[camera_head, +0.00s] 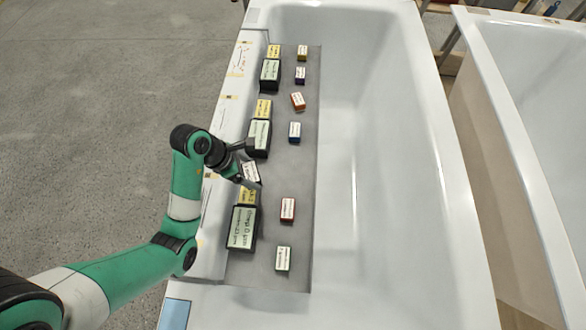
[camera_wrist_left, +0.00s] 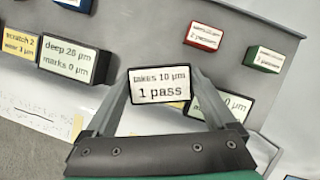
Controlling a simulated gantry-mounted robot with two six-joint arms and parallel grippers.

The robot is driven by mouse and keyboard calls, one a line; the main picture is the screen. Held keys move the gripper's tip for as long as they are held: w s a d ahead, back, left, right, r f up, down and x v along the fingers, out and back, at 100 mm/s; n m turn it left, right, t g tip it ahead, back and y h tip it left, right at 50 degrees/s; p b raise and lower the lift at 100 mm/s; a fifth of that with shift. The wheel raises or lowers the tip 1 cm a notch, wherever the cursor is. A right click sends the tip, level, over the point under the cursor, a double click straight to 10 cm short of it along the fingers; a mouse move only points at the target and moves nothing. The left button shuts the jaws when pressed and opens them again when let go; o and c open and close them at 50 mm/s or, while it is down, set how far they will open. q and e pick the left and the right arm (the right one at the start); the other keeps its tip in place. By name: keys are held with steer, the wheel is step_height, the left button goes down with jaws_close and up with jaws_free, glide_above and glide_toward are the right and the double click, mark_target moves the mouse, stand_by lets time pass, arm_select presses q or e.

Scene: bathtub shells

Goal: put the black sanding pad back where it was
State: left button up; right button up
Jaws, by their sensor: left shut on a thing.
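My left gripper (camera_head: 248,171) is shut on the black sanding pad (camera_head: 251,172), above the left part of the grey board (camera_head: 306,165). In the left wrist view, my left gripper (camera_wrist_left: 160,88) has a finger on each side of the black sanding pad (camera_wrist_left: 159,86). Its white label reads "takes 10 µm 1 pass" and its edge is dark. The pad appears clear of the board. A column of small pads lies on the board, with a wide bare gap between the blue pad (camera_head: 294,132) and the red pad (camera_head: 288,209). My right gripper is not in view.
The column also holds a yellow pad (camera_head: 302,53), purple pad (camera_head: 300,75), orange pad (camera_head: 298,101) and green pad (camera_head: 284,258). Larger dark labelled blocks (camera_head: 242,227) stand along the board's left side. The white bathtub shell (camera_head: 400,150) surrounds the board.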

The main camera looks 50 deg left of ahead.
arm_select(q)
steer(key=shift+w+f+b, duration=0.2)
steer(key=shift+w+b, duration=0.05)
steer(key=shift+b, duration=0.1)
steer(key=w+d+f+b, duration=0.1)
steer(key=w+f+b, duration=0.3)
steer(key=w+b, duration=0.4)
steer(key=b, duration=0.4)
glide_toward(296, 169)
steer(key=shift+w+d+f, duration=0.2)
steer(key=shift+f, duration=0.2)
steer(key=shift+w+d+f, duration=0.2)
steer(key=shift+f, duration=0.15)
steer(key=shift+w+f, duration=0.15)
steer(key=shift+w, duration=0.2)
steer(key=f, duration=0.1)
steer(key=f+b, duration=0.2)
steer(key=shift+w+f, duration=0.25)
steer(key=shift+f, duration=0.15)
steer(key=shift+r, duration=0.1)
